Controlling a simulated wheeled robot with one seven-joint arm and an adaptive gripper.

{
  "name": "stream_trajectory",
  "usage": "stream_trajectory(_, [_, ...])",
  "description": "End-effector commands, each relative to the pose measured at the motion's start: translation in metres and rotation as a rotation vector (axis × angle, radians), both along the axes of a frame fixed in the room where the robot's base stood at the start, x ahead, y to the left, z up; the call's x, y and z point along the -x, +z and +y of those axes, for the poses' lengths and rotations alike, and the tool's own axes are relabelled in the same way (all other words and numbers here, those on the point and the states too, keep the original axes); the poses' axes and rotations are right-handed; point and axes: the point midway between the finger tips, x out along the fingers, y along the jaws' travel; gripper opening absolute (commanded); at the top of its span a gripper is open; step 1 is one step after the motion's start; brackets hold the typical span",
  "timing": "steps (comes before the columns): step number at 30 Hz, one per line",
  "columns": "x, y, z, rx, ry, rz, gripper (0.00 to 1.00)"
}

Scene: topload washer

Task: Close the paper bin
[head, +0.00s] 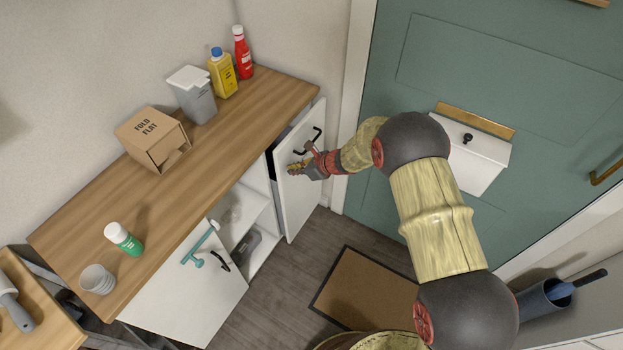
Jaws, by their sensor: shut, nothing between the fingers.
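My gripper (299,168) is shut and empty, in front of a white cabinet front (299,205) at the right end of the wooden counter. It is just below that front's black handle (313,141); I cannot tell whether it touches the panel. The front stands out from the cabinet, with a dark gap behind its upper left edge. A second white front (185,300) stands out at the left, with a black handle and a teal hook-like thing (200,246). No label shows which one is the paper bin.
The counter (205,150) holds a cardboard box (152,138), a grey bin (193,95), yellow and red bottles, a green bottle and a cup. Open shelves (241,225) lie between the fronts. A doormat (362,290) and a green door (480,60) are at right.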

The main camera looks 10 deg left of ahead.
Motion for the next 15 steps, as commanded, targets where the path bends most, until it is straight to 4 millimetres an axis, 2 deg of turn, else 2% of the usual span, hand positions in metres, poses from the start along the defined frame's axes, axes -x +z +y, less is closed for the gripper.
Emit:
stream_trajectory(1, [-0.003, 0.000, 0.011, 0.001, 0.003, -0.001, 0.00])
stream_trajectory(6, [-0.011, 0.000, 0.032, 0.000, 0.002, -0.001, 0.00])
stream_trajectory(15, [-0.017, 0.000, 0.046, 0.001, 0.000, 0.000, 0.00])
